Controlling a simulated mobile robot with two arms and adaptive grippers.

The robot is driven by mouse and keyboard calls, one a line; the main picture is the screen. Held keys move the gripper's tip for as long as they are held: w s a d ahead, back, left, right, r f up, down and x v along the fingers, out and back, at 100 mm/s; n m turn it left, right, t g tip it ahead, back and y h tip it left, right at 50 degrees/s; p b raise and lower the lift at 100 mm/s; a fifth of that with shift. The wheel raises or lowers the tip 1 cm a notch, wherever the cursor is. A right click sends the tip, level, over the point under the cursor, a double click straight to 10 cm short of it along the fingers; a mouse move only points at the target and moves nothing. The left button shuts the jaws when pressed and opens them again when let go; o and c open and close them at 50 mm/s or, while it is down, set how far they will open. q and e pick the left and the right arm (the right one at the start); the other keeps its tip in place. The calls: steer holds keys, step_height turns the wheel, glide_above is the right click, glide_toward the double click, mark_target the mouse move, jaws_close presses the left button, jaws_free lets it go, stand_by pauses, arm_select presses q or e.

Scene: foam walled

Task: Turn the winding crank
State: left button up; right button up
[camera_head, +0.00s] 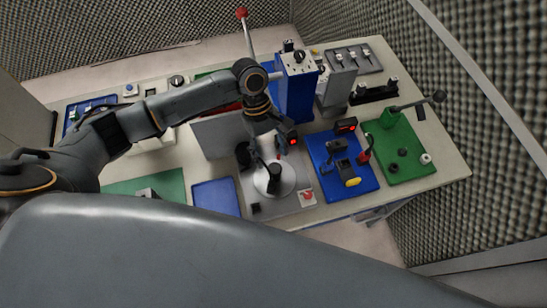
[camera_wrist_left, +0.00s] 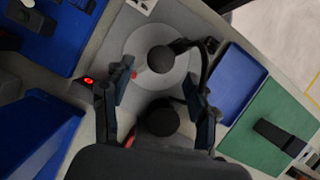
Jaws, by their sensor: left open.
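A white round disc (camera_head: 288,178) with an upright black knob (camera_head: 274,174) sits on a grey panel at the table's front middle; it looks like the winding crank. In the left wrist view, the disc (camera_wrist_left: 139,47) and a round black knob (camera_wrist_left: 160,59) lie just beyond the fingertips. A second black round part (camera_wrist_left: 161,119) shows between the fingers, closer to the camera. My left gripper (camera_head: 266,150) is open above the panel, its fingers (camera_wrist_left: 158,86) apart on both sides. Contact cannot be told. My right gripper is not in view.
A blue board (camera_head: 326,178) and a green board with a black-knobbed lever (camera_head: 391,117) lie to the right. A blue tower (camera_head: 296,95) stands behind. A blue tray (camera_head: 216,196) lies to the left. A red-tipped rod (camera_head: 243,18) rises at the back.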

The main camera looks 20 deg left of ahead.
mark_target(274, 167)
arm_select(q)
steer(key=shift+x, duration=1.15)
steer(key=shift+s+d+f+p, duration=0.15)
steer(key=shift+s+f+p, duration=0.05)
steer(key=shift+f+p, duration=0.15)
steer(key=shift+f, duration=0.25)
steer(key=c, duration=1)
steer(key=shift+c, duration=0.8)
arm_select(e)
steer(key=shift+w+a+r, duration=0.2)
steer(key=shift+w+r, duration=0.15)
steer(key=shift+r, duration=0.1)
